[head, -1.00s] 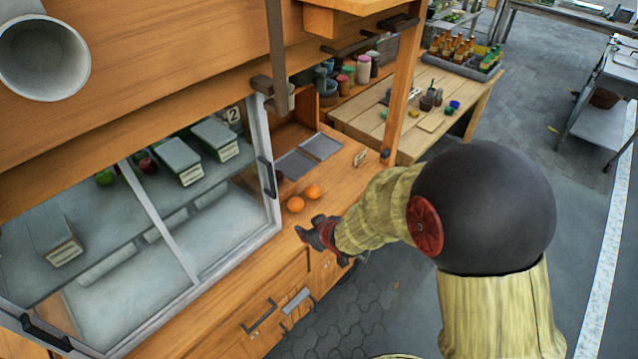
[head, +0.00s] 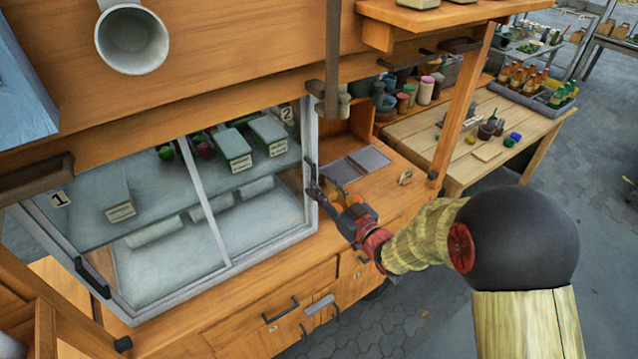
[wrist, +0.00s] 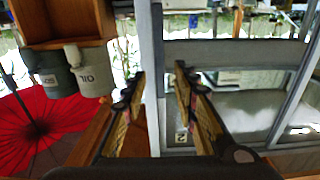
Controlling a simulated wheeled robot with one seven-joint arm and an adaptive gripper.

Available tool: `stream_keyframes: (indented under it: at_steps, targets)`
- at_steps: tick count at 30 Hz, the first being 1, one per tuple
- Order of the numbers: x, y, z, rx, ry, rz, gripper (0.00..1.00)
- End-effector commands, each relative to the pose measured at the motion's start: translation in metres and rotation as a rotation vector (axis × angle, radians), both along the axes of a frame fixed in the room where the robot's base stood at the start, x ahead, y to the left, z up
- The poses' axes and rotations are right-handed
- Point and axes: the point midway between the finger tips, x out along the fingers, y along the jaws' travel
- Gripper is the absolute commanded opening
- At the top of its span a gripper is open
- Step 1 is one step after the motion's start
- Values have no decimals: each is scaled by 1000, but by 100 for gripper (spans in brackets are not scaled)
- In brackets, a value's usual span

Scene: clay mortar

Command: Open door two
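Door two (head: 256,190) is the right-hand glass panel of the display case, with a "2" label (head: 287,115) at its upper right. It stands closed against the frame. Its dark upright handle (head: 311,180) is on the right edge of the panel. My gripper (head: 325,190) is right beside the handle, in front of the door's right edge. In the wrist view my gripper (wrist: 157,88) has its fingers apart, with the pale door frame (wrist: 157,50) seen between them. I cannot tell whether a finger touches the handle.
Door one, with its "1" label (head: 60,199) and dark handle (head: 92,278), is at left. A wooden table (head: 470,150) with bottles is at right. Drawers (head: 285,310) are below the case.

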Motion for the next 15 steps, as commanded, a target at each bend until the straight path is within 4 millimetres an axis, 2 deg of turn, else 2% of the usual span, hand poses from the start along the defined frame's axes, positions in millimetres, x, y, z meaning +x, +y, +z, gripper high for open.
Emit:
stream_keyframes:
  at_steps: [6, 15]
  targets:
    - [21, 14, 0, 0, 0, 0, 29]
    - [26, 18, 0, -1, 1, -1, 29]
